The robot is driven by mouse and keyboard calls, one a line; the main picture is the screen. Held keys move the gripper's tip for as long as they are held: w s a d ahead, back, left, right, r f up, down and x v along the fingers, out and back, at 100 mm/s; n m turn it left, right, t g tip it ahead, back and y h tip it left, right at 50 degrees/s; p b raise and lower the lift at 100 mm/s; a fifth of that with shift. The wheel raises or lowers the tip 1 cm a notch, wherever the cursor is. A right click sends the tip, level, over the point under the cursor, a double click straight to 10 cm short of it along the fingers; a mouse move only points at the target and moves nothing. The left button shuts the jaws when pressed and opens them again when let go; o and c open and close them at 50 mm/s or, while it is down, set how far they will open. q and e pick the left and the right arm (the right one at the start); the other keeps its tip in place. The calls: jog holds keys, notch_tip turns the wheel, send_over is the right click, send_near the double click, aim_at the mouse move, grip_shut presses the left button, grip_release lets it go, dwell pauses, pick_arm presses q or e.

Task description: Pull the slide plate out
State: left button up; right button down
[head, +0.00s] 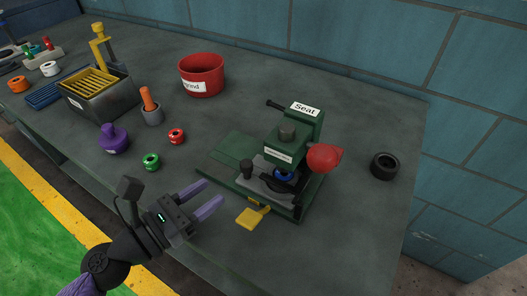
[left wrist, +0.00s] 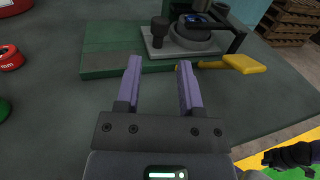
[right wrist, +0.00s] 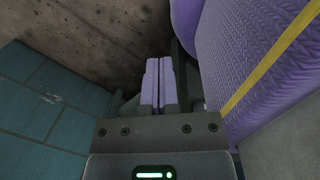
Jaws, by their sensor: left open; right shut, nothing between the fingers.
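The grey slide plate (head: 262,190) lies on the green base of the press (head: 312,130), which is labelled "Seat". A black knob (head: 247,166) stands on the plate's left end, and a blue ring (head: 285,174) sits under the press head. The plate (left wrist: 151,52) and knob (left wrist: 160,27) also show in the left wrist view. My left gripper (head: 213,191) is open and empty, in front of the base and apart from the plate. My right gripper (right wrist: 158,62) is shut and empty, away from the press; the head view does not show it.
A yellow paddle (head: 252,216) sticks out at the base's front. A red ball (head: 324,157) is on the press's right. A black ring (head: 384,166) lies further right. Red (head: 176,136) and green (head: 151,161) rings, a purple knobbed piece (head: 114,139) and a red bin (head: 202,75) stand left.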

aim_at(242, 170)
pick_arm(q)
jog(key=p+x, duration=0.1)
jog(key=x, duration=0.8)
jog(key=shift+w+d, duration=0.1)
jog(key=shift+d, duration=0.05)
grip_shut()
dwell(0.5)
dwell(0.5)
